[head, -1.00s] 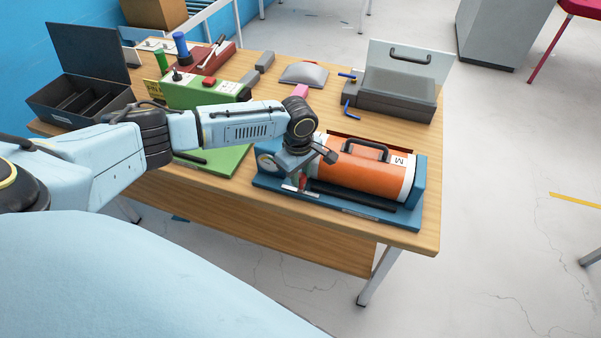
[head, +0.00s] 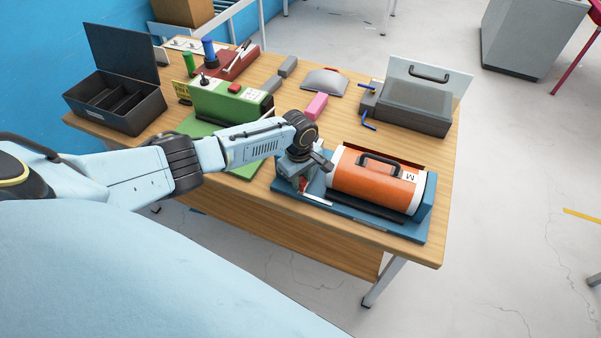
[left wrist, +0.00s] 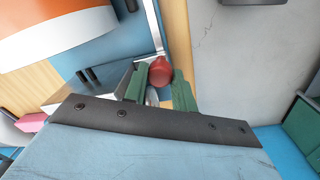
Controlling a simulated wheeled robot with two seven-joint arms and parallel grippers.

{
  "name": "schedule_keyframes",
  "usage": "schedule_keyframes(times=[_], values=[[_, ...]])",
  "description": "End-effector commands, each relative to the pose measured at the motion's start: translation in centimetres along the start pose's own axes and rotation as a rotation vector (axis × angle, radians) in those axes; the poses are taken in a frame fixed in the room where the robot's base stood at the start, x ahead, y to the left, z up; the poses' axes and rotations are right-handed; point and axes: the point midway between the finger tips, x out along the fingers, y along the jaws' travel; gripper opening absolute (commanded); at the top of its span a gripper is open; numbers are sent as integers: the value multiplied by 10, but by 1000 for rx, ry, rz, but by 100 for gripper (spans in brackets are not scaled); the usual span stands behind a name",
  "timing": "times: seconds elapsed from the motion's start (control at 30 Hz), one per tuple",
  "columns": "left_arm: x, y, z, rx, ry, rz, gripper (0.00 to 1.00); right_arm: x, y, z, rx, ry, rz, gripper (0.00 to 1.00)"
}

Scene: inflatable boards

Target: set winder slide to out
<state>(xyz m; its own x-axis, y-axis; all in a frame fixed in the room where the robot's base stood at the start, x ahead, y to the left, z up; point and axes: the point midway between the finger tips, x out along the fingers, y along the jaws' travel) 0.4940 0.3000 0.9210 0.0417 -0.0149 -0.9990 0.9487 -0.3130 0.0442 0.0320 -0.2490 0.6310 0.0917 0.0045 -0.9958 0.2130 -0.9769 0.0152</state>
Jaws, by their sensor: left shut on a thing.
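The winder has a blue base (head: 390,226) and an orange drum (head: 372,186) with a black handle on top and an "M" label at its right end. My left gripper (head: 303,182) is low at the base's left end, beside the drum. In the left wrist view, its green fingertips (left wrist: 157,86) are shut on a red knob (left wrist: 160,71). A pale strip (left wrist: 153,28) runs from the knob along the blue base. In the head view my wrist and fingers partly hide the knob and the slide. My right gripper is not in view.
A green box (head: 230,104) and a pink block (head: 316,106) stand behind my forearm. A grey case (head: 412,112) with a raised lid is at the back right. An open black box (head: 115,104) is at the left.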

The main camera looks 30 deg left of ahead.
Motion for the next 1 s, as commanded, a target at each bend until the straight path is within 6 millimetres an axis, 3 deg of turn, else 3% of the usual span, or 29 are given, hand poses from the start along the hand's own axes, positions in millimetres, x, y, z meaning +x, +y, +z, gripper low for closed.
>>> schedule_keyframes(times=[0.33,0.37,0.43,0.77,1.0], values=[[-4,3,-8,-5,10,11,0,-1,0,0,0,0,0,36],[-4,3,-8,-6,10,11,29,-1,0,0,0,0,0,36],[-4,2,-7,-6,9,9,36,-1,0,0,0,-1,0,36],[-5,0,-4,-3,3,3,36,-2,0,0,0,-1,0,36],[-43,0,-4,-2,3,6,36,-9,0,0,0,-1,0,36]])
